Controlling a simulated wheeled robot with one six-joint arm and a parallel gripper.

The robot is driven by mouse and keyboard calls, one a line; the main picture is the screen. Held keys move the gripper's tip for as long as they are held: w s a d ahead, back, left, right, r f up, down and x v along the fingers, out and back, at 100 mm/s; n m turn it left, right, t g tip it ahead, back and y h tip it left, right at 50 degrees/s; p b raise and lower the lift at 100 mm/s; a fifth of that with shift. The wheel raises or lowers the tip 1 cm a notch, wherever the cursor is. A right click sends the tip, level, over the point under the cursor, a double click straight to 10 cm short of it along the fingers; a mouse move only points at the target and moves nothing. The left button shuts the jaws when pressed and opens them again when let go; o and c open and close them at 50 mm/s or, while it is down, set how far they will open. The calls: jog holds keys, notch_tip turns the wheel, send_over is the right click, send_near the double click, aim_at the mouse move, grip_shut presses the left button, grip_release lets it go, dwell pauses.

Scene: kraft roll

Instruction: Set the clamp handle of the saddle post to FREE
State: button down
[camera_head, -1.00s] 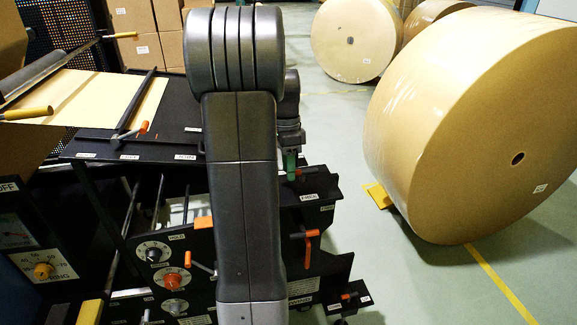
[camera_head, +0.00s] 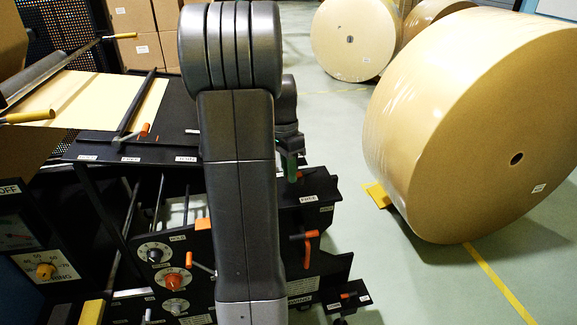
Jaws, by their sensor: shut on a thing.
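My gripper (camera_head: 291,170), with green fingers, points down just right of my upright arm link. It is shut on a small clamp handle, of which only a bit of orange (camera_head: 299,174) shows at the fingertips. The rest of that handle and its post are hidden by the fingers and my arm. A white label that seems to read FREE (camera_head: 308,198) is on the black frame just below the gripper. Another small label, too small to read, sits below it to the right. The handle's exact setting cannot be told.
An orange T-shaped handle (camera_head: 308,247) is on the machine's side below the gripper. Dials (camera_head: 154,253) and another orange lever (camera_head: 203,264) are left of my arm.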

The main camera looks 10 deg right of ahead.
jog(key=n, duration=0.2)
jog(key=s+n, duration=0.1)
jog(key=shift+s+d+r+n+h+p, duration=0.1)
jog(key=shift+d+n+h+p, duration=0.15)
jog(key=shift+n+h+p, duration=0.15)
jog(key=n, duration=0.2)
jog(key=shift+s+d+n+t, duration=0.25)
jog(key=shift+s+n+t, duration=0.05)
jog(key=shift+s+n, duration=0.1)
jog(key=n, duration=0.2)
jog(key=d+n, duration=0.1)
jog(key=shift+s+t+h+p, duration=0.3)
jog(key=shift+p, duration=0.1)
jog(key=shift+s+d+n+t+p, duration=0.15)
jog(key=shift+d+n, duration=0.1)
jog(key=shift+n, duration=0.6)
jog(key=shift+d+n+t+p, duration=0.1)
jog(key=shift+d+n, duration=0.1)
jog(key=shift+n, duration=0.7)
jog(key=shift+s+d+n+t+p, duration=0.15)
jog(key=shift+d+n, duration=0.1)
jog(key=shift+n, duration=0.6)
jog(key=shift+w, duration=0.1)
jog(key=c, duration=1.3)
grip_release()
jog(key=shift+c, duration=0.2)
